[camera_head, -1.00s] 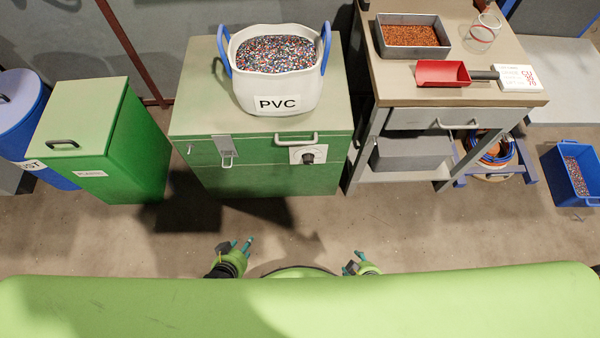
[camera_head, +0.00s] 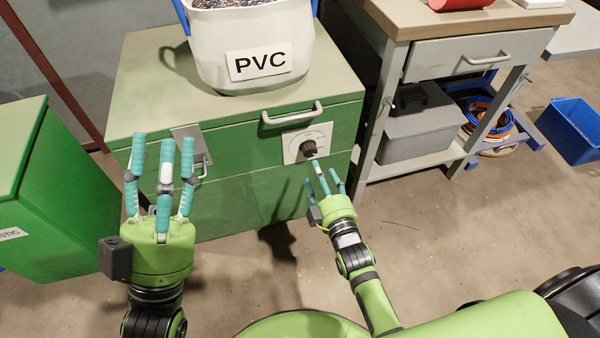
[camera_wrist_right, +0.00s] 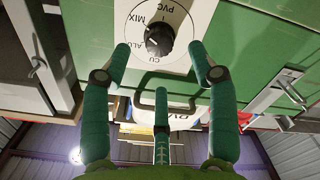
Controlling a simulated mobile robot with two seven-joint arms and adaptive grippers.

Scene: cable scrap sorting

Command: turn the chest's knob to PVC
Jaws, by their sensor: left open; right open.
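The green chest (camera_head: 262,163) stands ahead of me. Its black knob (camera_head: 308,148) sits on a white dial plate (camera_head: 291,146) on the front, below the lid handle (camera_head: 291,114). In the right wrist view the knob (camera_wrist_right: 160,40) shows upside down, with PVC, MIX, ALU and CU marked around it. Its pale mark seems to be on the MIX/ALU side; I cannot tell the exact setting. My right gripper (camera_head: 322,174) is open, just below and in front of the knob, with its fingers spread and apart from it. My left gripper (camera_head: 163,147) is open and empty before the chest's left part.
A white tub labelled PVC (camera_head: 254,44) stands on the chest lid. A latch (camera_head: 192,150) is on the chest's left front. A green bin (camera_head: 58,190) stands left, a workbench (camera_head: 462,58) right. The floor in front is clear.

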